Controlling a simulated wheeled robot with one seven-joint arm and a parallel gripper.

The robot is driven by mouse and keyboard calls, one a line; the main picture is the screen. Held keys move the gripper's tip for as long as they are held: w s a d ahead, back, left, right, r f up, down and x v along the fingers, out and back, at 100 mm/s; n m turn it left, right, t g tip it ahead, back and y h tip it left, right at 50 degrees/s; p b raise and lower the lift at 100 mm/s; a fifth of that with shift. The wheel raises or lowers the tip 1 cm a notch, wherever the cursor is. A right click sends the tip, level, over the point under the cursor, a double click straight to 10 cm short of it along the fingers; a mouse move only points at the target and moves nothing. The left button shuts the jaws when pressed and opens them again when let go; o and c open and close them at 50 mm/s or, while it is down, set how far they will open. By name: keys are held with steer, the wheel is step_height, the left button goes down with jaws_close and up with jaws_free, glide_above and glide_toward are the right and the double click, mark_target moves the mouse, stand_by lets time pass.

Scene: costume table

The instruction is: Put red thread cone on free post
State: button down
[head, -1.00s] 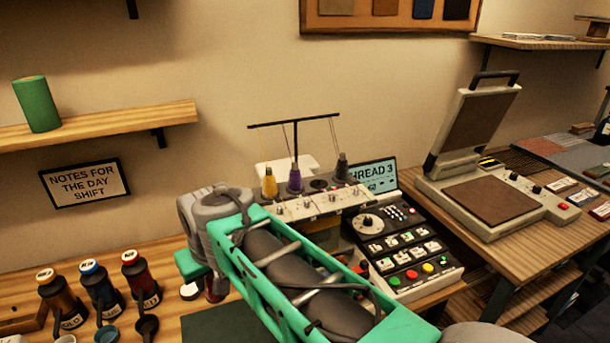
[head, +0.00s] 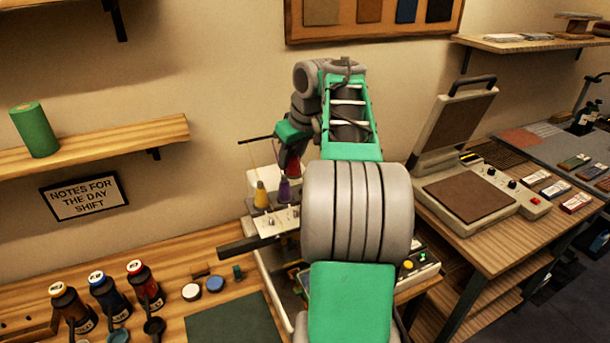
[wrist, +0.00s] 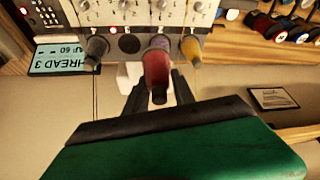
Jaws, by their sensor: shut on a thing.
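The red thread cone (wrist: 156,72) is between the dark fingers of my gripper (wrist: 159,90) in the wrist view. In the head view the red cone (head: 292,166) hangs under my green gripper (head: 291,146), above the purple cone (head: 284,191). In the wrist view the embroidery machine's row holds a black cone (wrist: 97,48), a free post spot (wrist: 129,43), a purple cone (wrist: 160,43) and a yellow cone (wrist: 191,47). The red cone overlaps the purple one there; I cannot tell the gap. My arm hides the free post in the head view.
The thread stand's dark bar (head: 256,138) reaches close to my gripper. The machine's display (wrist: 62,60) shows beside the black cone. Several bottles (head: 105,293) stand on the table at left. A heat press (head: 465,195) stands at right. A wall shelf (head: 110,140) is at left.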

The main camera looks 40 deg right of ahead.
glide_toward(300, 187)
steer(key=shift+w+a+f+p, duration=0.1)
steer(key=shift+w+p, duration=0.1)
steer(key=shift+w, duration=0.2)
steer(key=shift+w+a+f+p, duration=0.1)
steer(key=shift+w+f+p, duration=0.1)
steer(key=shift+w, duration=0.15)
steer(key=f, duration=0.1)
steer(key=f+p, duration=0.1)
steer(key=shift+d+f, duration=0.25)
steer(key=shift+f, duration=0.5)
steer(key=shift+f, duration=0.1)
steer(key=shift+f, duration=0.2)
steer(key=c, duration=1.1)
jaws_free()
steer(key=shift+o, duration=0.2)
steer(key=shift+r, duration=0.1)
